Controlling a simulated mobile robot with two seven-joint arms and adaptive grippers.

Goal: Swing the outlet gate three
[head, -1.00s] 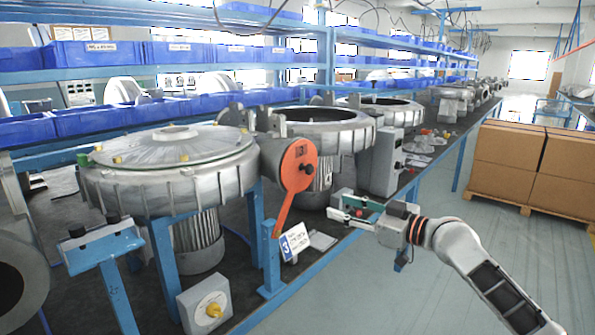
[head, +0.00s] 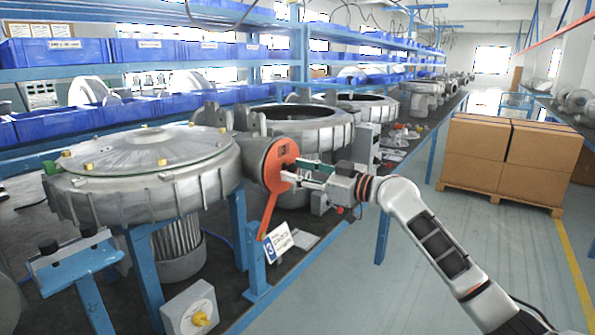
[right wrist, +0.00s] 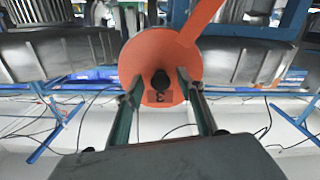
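The orange outlet gate (head: 281,153) is a round plate with a long lever arm (head: 268,215) slanting down, on the outlet of the nearest blower housing (head: 140,180). A blue-and-white card marked 3 (head: 278,243) stands below it. My right gripper (head: 292,171) is at the plate's face. In the right wrist view the plate (right wrist: 138,68) bears an upside-down 3 and a black knob (right wrist: 160,80). My right gripper's fingers (right wrist: 160,90) are open, one on each side of the knob; contact cannot be told. My left gripper is not in view.
A blue post (head: 256,262) stands below the lever, and a grey box with a yellow knob (head: 196,310) sits at the bench front. More blower housings (head: 300,130) line the bench behind. Cardboard boxes (head: 505,150) stand on the right; the floor between is clear.

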